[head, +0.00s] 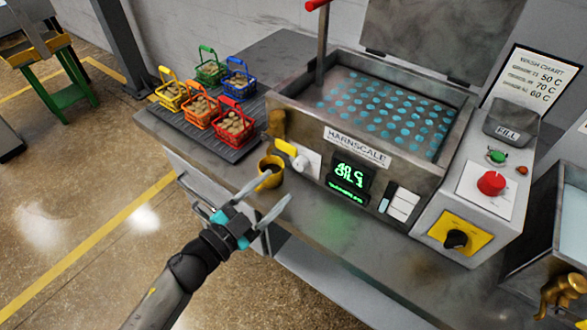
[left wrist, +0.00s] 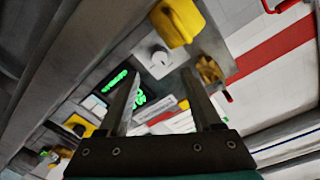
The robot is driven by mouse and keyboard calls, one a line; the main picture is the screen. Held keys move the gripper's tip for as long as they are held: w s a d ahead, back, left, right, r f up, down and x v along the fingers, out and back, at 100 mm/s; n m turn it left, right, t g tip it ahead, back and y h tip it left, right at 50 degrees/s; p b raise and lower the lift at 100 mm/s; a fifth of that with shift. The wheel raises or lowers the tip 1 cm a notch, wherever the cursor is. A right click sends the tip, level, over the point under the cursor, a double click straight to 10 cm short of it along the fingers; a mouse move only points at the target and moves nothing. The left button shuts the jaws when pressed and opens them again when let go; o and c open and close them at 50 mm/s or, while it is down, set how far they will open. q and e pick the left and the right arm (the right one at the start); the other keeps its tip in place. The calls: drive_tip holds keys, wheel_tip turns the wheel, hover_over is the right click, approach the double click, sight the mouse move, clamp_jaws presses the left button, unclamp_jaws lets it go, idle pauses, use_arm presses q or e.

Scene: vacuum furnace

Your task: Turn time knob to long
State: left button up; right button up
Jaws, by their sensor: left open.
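Three knobs show on the machine in the head view, and no label tells me which is the time knob. A white knob (head: 298,162) sits on a white plate left of the green display (head: 350,175). A black knob (head: 456,239) is on a yellow plate at the right front. A red knob (head: 491,183) is on the sloped panel above it. My left gripper (head: 272,192) is open and empty in front of the machine, left of the display and apart from the knobs. The white knob also shows beyond the fingers in the left wrist view (left wrist: 160,58).
Several coloured baskets sit on a dark ribbed tray (head: 212,140) at the left. A wash chart (head: 527,82) stands behind the right panel. The floor in front is clear.

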sight(297, 167)
use_arm(q)
drive_tip(key=x, duration=0.7)
drive_tip(key=shift+w, duration=0.1)
clamp_jaws()
idle(0.4)
